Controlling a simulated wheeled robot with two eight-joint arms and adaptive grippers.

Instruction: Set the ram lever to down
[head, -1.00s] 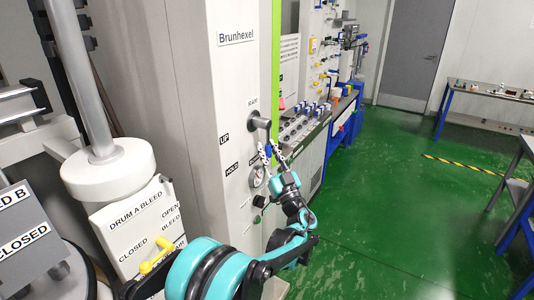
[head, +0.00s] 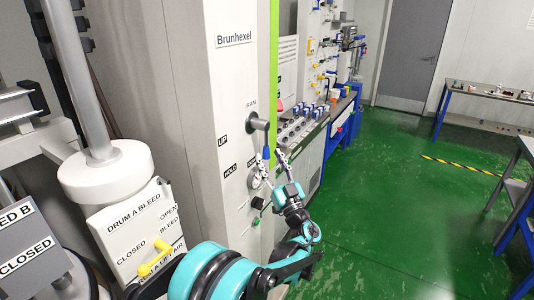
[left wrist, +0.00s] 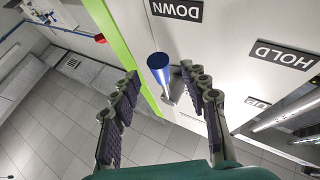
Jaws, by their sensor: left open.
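The ram lever has a grey hub (head: 258,124) under the RAM label on the pale Brunhexel cabinet. Its blue-ended handle (head: 267,153) hangs downward from the hub, near the DOWN label, which is partly hidden behind a finger. The UP label (head: 223,141) and HOLD label (head: 230,171) are to its left. My left gripper (head: 272,158) is open at the handle's lower end. In the left wrist view, the blue end (left wrist: 158,62) shows between the spread fingers, close to the DOWN label (left wrist: 176,10); contact cannot be told. My right gripper is not in view.
A drum A bleed panel (head: 125,222) with a yellow handle (head: 155,258) stands at the left, close to my left arm. A green strip (head: 274,60) edges the cabinet. A bench (head: 335,115) with blue parts stands behind.

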